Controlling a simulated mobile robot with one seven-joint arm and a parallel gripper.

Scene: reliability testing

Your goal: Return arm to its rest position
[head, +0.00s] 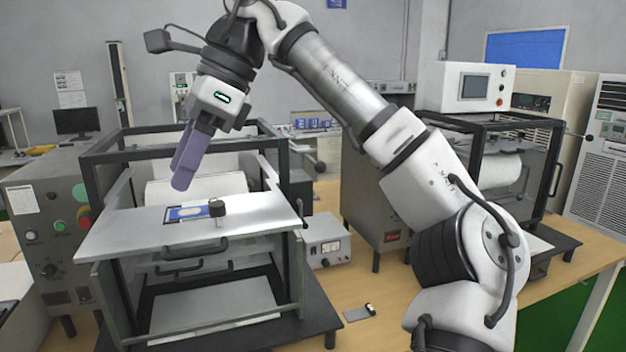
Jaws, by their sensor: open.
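My gripper (182,172) has purple-grey fingers that point down and to the left. It hangs above the silver top panel (130,238) of the machine at the left. It is open, and I see nothing between its fingers. A blue and white card (188,212) lies flat on the panel, below and slightly right of the fingertips. A small dark knob-like piece (217,207) stands at the card's right end. My arm reaches from the lower right up across the middle of the view and bends down to the gripper.
The left machine has a black frame (84,190) around a white roller (215,187). A control box (45,225) stands left of it. A grey meter box (325,240) and a small metal piece (360,312) lie on the wooden table (385,290). A second framed machine (545,165) stands at the right.

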